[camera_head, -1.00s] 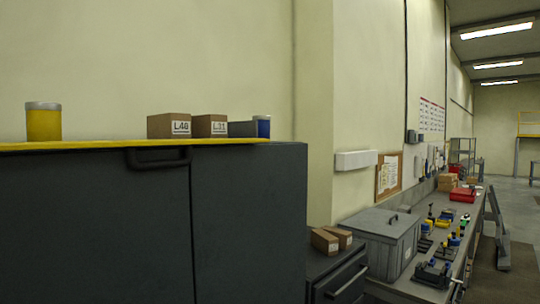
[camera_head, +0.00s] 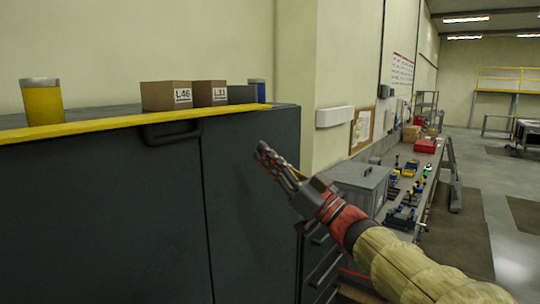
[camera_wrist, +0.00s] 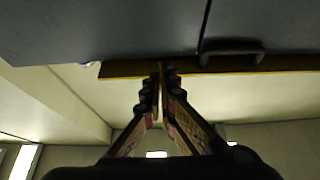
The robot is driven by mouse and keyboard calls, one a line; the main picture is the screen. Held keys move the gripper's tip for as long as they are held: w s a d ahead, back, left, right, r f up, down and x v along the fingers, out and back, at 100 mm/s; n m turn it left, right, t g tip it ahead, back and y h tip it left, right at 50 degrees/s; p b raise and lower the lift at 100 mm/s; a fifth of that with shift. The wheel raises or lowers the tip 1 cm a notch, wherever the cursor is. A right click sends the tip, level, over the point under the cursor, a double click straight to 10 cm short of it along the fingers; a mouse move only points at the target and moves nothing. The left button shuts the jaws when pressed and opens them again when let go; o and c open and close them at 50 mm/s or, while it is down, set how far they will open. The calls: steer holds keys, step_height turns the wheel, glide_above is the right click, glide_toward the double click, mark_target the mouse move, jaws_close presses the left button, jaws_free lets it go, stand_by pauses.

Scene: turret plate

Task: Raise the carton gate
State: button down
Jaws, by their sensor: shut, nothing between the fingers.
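A dark grey cabinet (camera_head: 90,220) fills the left of the head view. A yellow strip (camera_head: 100,127) runs along its top front edge, with a dark handle (camera_head: 171,131) just below. Two brown cartons, L46 (camera_head: 166,96) and L31 (camera_head: 209,93), stand on top behind the strip. I cannot tell which part is the carton gate. My gripper (camera_head: 263,150) is shut and empty in front of the cabinet's right part, right of the handle. In the wrist view my gripper (camera_wrist: 160,72) shows near the yellow strip (camera_wrist: 280,64), with the handle (camera_wrist: 232,48) to its right.
A yellow canister (camera_head: 41,102) and a blue one (camera_head: 257,91) stand on the cabinet top. Right of the cabinet are a grey lidded box (camera_head: 358,186) and a bench with tools (camera_head: 405,190). Open floor (camera_head: 495,220) lies at the far right.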

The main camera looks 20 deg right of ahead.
mark_target(229, 108)
steer(key=shift+p+x, duration=2.75)
steer(key=shift+x, duration=1.85)
step_height(229, 108, up, 4)
steer(key=p, duration=0.4)
steer(key=shift+s+r, duration=0.15)
steer(key=p, duration=0.1)
steer(key=r+p, duration=0.1)
steer(key=p, duration=0.1)
steer(key=shift+w+a+r+p, duration=0.15)
steer(key=shift+w+r+p, duration=0.1)
steer(key=shift+w+p, duration=0.05)
steer(key=shift+b+x, duration=0.6)
steer(key=shift+x, duration=0.2)
steer(key=shift+b+x, duration=0.45)
steer(key=shift+x, duration=0.55)
steer(key=r+b+v, duration=0.1)
steer(key=b+v, duration=0.3)
steer(key=v, duration=0.4)
steer(key=shift+s+d, duration=0.25)
steer(key=shift+s, duration=0.25)
